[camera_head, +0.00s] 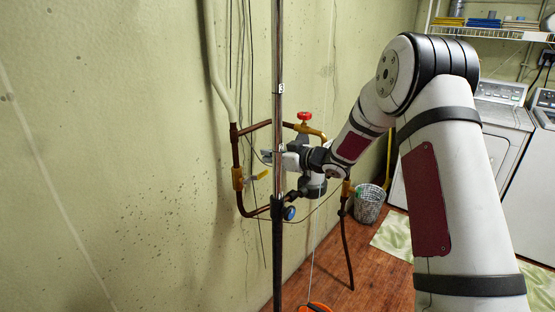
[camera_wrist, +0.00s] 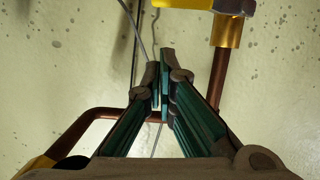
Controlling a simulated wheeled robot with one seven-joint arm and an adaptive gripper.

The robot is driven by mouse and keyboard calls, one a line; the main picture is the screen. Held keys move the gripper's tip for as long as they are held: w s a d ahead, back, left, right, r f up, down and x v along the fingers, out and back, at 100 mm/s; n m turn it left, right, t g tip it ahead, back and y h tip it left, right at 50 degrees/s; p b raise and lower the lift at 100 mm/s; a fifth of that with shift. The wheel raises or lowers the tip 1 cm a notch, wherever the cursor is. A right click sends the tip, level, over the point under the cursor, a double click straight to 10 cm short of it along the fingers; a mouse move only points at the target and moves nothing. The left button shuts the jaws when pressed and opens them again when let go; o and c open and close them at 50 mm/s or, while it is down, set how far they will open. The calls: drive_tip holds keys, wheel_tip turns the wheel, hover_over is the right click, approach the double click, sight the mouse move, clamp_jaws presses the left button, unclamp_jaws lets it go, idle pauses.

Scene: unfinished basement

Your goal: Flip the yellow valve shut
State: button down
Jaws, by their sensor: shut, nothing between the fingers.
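The yellow valve handle (camera_head: 258,177) sticks out to the right from a brass valve body (camera_head: 238,178) on the left copper pipe. In the wrist view the yellow handle (camera_wrist: 188,4) is cut off by the top edge, with the brass body (camera_wrist: 228,32) at the upper right. My gripper (camera_head: 267,157) is just above the handle in the head view, partly behind the grey vertical pole. In the wrist view my gripper (camera_wrist: 161,62) has its fingers together and empty, apart from the handle. Whether it touches any pipe is hard to tell.
A grey pole (camera_head: 278,100) stands in front of the pipework. A red wheel (camera_head: 305,116) sits above my wrist and a blue knob (camera_head: 289,213) below. A copper pipe (camera_wrist: 90,115) crosses behind the fingers. A wastebasket (camera_head: 369,204) stands at the wall.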

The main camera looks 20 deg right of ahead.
drive_tip(key=s+d+r+m+g+h+p, duration=0.1)
drive_tip(key=s+d+r+m+h, duration=0.2)
drive_tip(key=s+d+r+h, duration=0.45)
drive_tip(key=s+d+r+m+h+p, duration=0.1)
drive_tip(key=s+d+r+m+h, duration=0.25)
drive_tip(key=s+r, duration=0.85)
drive_tip(key=s+a+f+g, duration=0.2)
drive_tip(key=s+a, duration=0.1)
drive_tip(key=s, duration=0.8)
drive_tip(key=s+a+f+m+g+y, duration=0.1)
drive_tip(key=s+a+f+g, duration=0.1)
drive_tip(key=s, duration=0.9)
drive_tip(key=s+a+f+g+y+p, duration=0.1)
drive_tip(key=s+a+f+g, duration=0.1)
drive_tip(key=s, duration=1)
drive_tip(key=a+g, duration=0.1)
drive_tip(key=a, duration=0.1)
drive_tip(key=shift+a+f, duration=0.3)
drive_tip(key=shift+f, duration=0.05)
